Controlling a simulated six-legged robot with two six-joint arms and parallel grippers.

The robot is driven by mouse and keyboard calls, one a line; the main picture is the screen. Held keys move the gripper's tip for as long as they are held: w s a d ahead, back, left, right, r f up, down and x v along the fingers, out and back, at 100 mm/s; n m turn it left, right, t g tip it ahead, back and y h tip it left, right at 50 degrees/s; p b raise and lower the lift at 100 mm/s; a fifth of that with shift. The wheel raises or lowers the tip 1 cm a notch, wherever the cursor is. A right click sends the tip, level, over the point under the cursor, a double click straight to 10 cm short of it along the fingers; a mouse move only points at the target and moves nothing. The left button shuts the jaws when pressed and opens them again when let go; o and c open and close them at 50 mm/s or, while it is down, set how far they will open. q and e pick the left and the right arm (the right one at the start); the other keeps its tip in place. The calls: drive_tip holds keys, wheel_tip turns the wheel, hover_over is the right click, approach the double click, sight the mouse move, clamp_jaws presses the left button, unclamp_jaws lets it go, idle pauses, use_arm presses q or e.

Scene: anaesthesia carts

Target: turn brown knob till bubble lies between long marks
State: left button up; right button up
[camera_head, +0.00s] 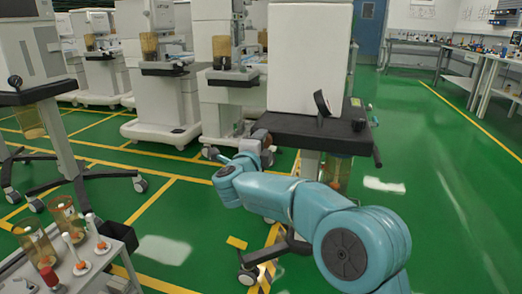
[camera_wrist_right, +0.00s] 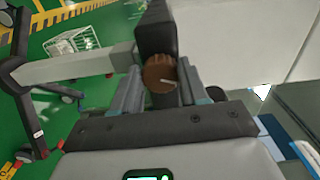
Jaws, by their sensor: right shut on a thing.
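The brown knob (camera_wrist_right: 160,73) shows in the right wrist view, round and ribbed, with a pale line on its face. It sits at a dark upright block (camera_wrist_right: 157,28). My right gripper (camera_wrist_right: 156,88) is shut on the knob, one grey finger at each side. In the head view my blue right arm reaches to the left side of the nearest cart (camera_head: 310,58), and its gripper (camera_head: 262,140) is by the edge of the cart's dark shelf (camera_head: 310,128). The knob cannot be made out there. No bubble or long marks can be made out. My left gripper is not in view.
A grey trolley (camera_head: 118,237) with amber cylinders and small red-and-white items stands at the lower left. Several other carts line the left and back. A workbench (camera_head: 440,48) stands at the back right. The green floor right of my arm is clear.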

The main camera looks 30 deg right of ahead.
drive_tip(key=shift+f+m+b, duration=0.1)
drive_tip(key=shift+m+b, duration=0.2)
drive_tip(key=shift+m, duration=0.3)
drive_tip(key=o, duration=1.1)
drive_tip(key=shift+c, duration=0.2)
drive_tip(key=p+v, duration=0.2)
drive_tip(key=v, duration=1.4)
drive_tip(key=shift+s, duration=0.15)
drive_tip(key=shift+a, duration=0.15)
